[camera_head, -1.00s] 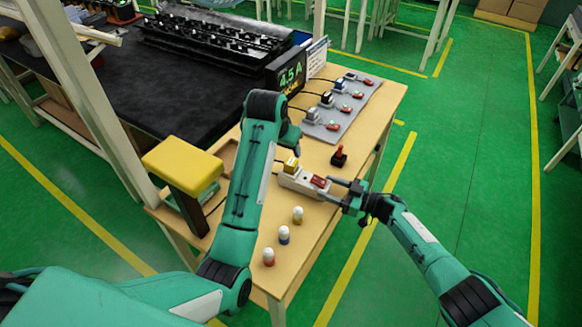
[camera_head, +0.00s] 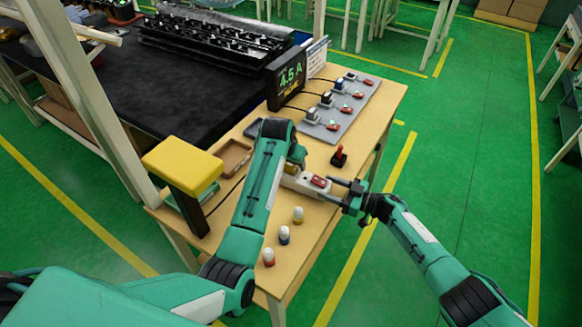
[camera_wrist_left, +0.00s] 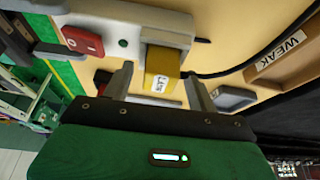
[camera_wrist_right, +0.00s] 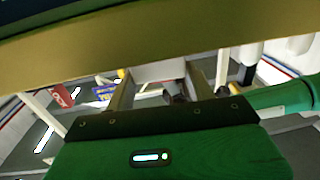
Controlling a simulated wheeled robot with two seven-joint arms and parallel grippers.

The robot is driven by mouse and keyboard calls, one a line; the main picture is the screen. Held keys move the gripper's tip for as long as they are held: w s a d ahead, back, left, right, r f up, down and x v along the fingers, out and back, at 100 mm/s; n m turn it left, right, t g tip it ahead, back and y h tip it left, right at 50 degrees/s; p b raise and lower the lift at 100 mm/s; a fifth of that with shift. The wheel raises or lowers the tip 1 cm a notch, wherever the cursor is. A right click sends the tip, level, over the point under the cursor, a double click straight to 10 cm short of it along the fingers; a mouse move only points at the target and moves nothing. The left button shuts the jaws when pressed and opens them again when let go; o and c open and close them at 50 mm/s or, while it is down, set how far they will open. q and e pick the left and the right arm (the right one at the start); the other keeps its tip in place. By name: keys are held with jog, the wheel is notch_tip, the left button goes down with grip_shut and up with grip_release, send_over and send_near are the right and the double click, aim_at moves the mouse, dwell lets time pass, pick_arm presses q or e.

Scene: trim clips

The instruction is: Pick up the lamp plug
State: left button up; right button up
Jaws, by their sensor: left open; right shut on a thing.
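The yellow plug (camera_wrist_left: 162,72), with a small white label too blurred to read surely, sits in the white power strip (camera_wrist_left: 100,22). The strip, with its red switch (camera_head: 319,181), lies near the table's right edge in the head view. My left gripper (camera_wrist_left: 158,80) is open, with one finger on each side of the yellow plug; contact cannot be told. In the head view my left gripper (camera_head: 294,165) hides most of the plug. My right gripper (camera_head: 347,191) is shut on the strip's right end; the strip (camera_wrist_right: 160,71) also shows between its fingers in the right wrist view.
Three white-topped bulbs (camera_head: 284,235) stand in front of the strip. A red-knobbed black device (camera_head: 339,157) is behind it. A grey board (camera_head: 345,115) with several plugs and a display (camera_head: 287,80) reading 4.5 A stand farther back. A yellow-topped lamp (camera_head: 183,166) and brown tray (camera_head: 235,158) are left.

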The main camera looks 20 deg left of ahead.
pick_arm(q)
jog(key=c, duration=1.1)
notch_tip(320, 180, up, 10)
jog(key=shift+r, duration=0.1)
pick_arm(e)
jog(key=o, duration=1.3)
jog(key=shift+d, duration=0.15)
